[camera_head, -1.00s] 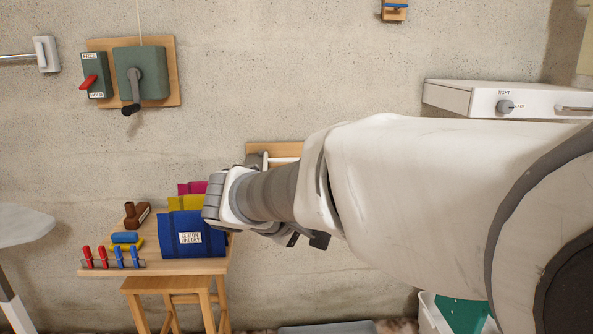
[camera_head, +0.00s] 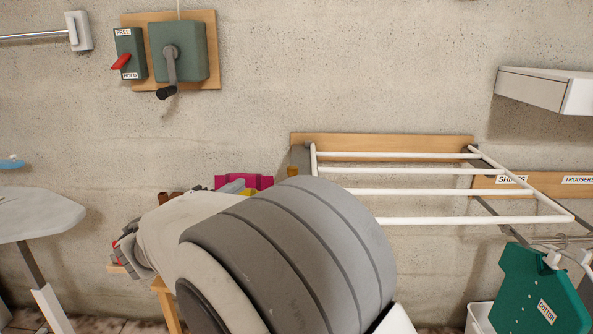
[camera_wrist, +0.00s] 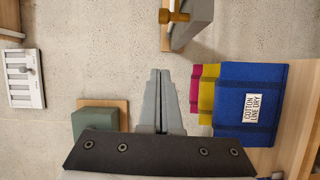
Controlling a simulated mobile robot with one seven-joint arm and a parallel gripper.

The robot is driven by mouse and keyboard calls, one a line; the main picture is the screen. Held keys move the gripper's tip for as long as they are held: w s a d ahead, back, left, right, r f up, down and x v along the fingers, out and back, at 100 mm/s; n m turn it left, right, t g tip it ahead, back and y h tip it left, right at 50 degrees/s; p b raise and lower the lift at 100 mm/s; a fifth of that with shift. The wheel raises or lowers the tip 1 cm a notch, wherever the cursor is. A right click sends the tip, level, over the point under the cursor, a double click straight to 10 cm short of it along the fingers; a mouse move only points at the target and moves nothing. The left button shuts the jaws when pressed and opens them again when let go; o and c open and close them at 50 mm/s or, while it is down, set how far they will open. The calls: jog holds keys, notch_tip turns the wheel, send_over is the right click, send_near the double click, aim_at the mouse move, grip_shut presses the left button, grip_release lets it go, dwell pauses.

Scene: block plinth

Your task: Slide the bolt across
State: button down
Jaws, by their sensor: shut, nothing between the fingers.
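My gripper (camera_wrist: 161,76) is shut and empty, its two grey fingers together in the wrist view. A brass-coloured knob (camera_wrist: 174,17) on a wooden board, beside a grey plate, is at the top of that view, beyond the fingertips and apart from them. It may be the bolt; I cannot tell its position. A brass-coloured part (camera_head: 293,171) also shows in the head view at the left end of the white drying rack (camera_head: 400,191). My arm hides much of the area below it, and the fingers are not clear there.
A blue bag (camera_wrist: 250,105) with a label stands right of my gripper in the wrist view, with yellow and pink ones behind. A green crank box (camera_head: 193,65) and a red-lever switch (camera_head: 124,62) are on the wall. A green garment (camera_head: 540,300) hangs at right.

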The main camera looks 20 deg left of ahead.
jog(key=shift+a, duration=0.1)
dwell(0.3)
jog(key=w+d+b, duration=0.2)
jog(key=w+d, duration=0.3)
jog(key=w, duration=0.5)
jog(key=shift+d+f+b, duration=0.15)
jog(key=shift+d+b, duration=0.2)
jog(key=shift+w+d, duration=0.1)
